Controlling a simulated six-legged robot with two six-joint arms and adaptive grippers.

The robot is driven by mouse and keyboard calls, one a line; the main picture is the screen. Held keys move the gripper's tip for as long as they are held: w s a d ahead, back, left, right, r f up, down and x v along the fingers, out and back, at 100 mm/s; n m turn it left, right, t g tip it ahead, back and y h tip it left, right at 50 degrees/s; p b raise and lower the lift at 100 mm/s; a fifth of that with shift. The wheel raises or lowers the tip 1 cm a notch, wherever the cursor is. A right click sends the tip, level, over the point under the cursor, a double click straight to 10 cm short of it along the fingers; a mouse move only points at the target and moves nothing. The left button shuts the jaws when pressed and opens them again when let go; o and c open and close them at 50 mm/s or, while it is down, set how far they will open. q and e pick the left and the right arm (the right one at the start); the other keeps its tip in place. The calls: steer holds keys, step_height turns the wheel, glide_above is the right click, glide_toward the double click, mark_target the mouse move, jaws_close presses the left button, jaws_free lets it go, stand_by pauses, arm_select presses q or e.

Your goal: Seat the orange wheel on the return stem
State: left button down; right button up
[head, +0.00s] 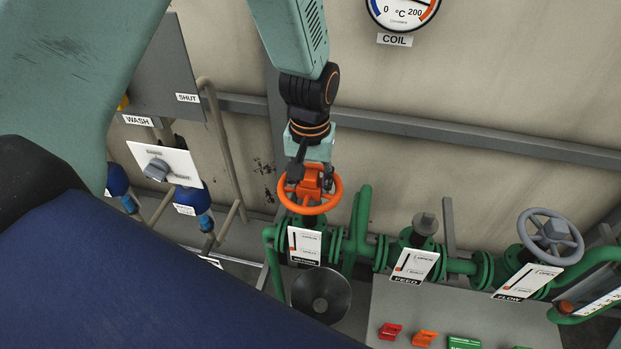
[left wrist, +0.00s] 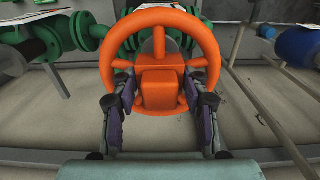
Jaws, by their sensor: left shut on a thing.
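The orange wheel (head: 311,209) is in my left gripper (head: 312,172), directly above the leftmost green valve (head: 307,225) in the head view. That valve has a white plate (head: 305,246) whose small label I cannot read surely. In the left wrist view, the fingers of my left gripper (left wrist: 160,93) are shut on the square hub of the orange wheel (left wrist: 160,22), one on each side. The wheel's rim hides the stem beneath it. I cannot tell whether wheel and stem touch. My right gripper is not in view.
The FEED valve (head: 414,258) has a bare grey stem top (head: 426,222). The FLOW valve carries a grey wheel (head: 573,255). A dark funnel (head: 321,294) stands below the leftmost valve. A grey wall rail (head: 450,134) runs behind; blue valves (head: 190,197) stand at left.

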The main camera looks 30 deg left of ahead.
arm_select(q)
steer(key=shift+s+a, duration=0.1)
steer(key=shift+s, duration=0.05)
steer(key=shift+w+f, duration=0.2)
steer(key=shift+f, duration=0.4)
steer(key=shift+s+r, duration=0.1)
steer(key=shift+s, duration=0.05)
steer(key=shift+f, duration=0.65)
steer(key=c, duration=0.6)
jaws_free()
